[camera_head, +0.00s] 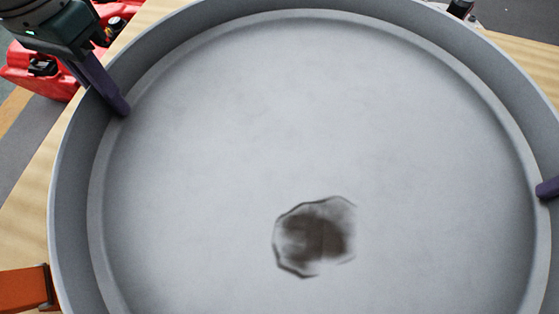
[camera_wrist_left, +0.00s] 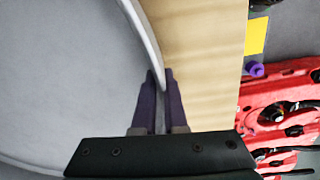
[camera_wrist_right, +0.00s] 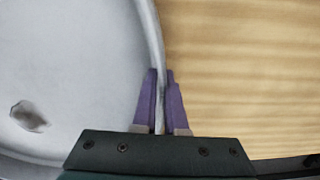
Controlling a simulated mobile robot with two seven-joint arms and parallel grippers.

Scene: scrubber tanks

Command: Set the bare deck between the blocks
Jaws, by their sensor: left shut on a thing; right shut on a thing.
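A large round grey deck (camera_head: 230,130) with a raised rim fills most of the head view. A dark brown stain (camera_head: 318,238) marks its floor below the middle. My left gripper (camera_head: 122,108) is shut on the rim at the upper left; the left wrist view shows its purple fingers (camera_wrist_left: 160,80) on either side of the rim. My right gripper (camera_head: 545,188) shows only as a purple fingertip at the right edge; in the right wrist view its fingers (camera_wrist_right: 161,80) are shut on the rim. Whatever lies under the deck is hidden.
A light wooden surface (camera_head: 25,215) lies under and around the deck. An orange block (camera_head: 25,288) stands against the deck's lower left side. Red machinery (camera_head: 45,72) is at the upper left, and also shows in the left wrist view (camera_wrist_left: 285,115). A small dark part (camera_head: 460,8) is at the top right.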

